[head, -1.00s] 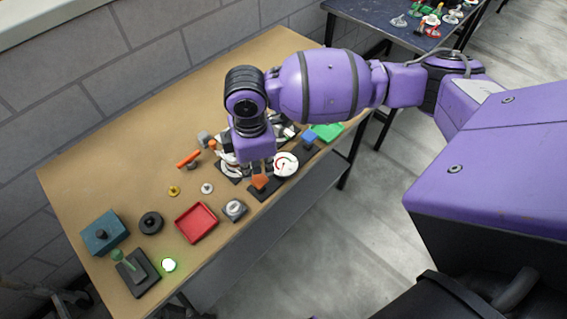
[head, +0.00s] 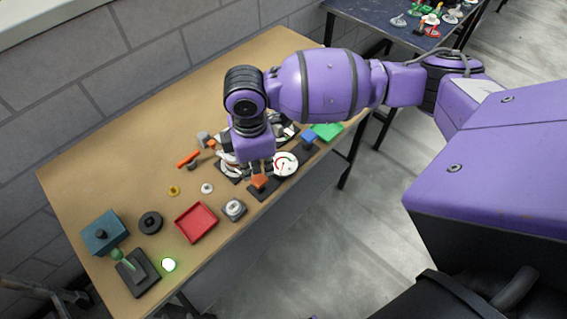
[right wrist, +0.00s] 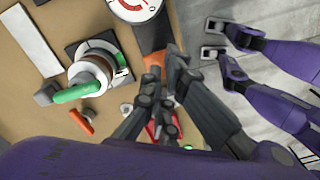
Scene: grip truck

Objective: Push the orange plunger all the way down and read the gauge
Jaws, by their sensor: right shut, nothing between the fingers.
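The orange plunger (head: 259,181) stands on a dark base at the table's right front edge. Its orange also shows in the right wrist view (right wrist: 153,59), partly covered by the fingers. My right gripper (head: 263,169) is shut and empty, with its fingertips close at the plunger's top; contact is hard to tell. It also shows in the right wrist view (right wrist: 165,60). The white round gauge (head: 287,164) with a red needle and coloured arc sits just right of the plunger. The gauge is cut by the top edge of the right wrist view (right wrist: 134,6). Its exact reading is too small to tell. My left gripper is out of view.
A red tray (head: 196,222), a grey button box (head: 233,209), a teal box (head: 104,232), a green-handled joystick (head: 137,271) and a lit green lamp (head: 169,265) stand to the left. An orange-handled lever (head: 188,159) and a green block (head: 327,132) flank the arm.

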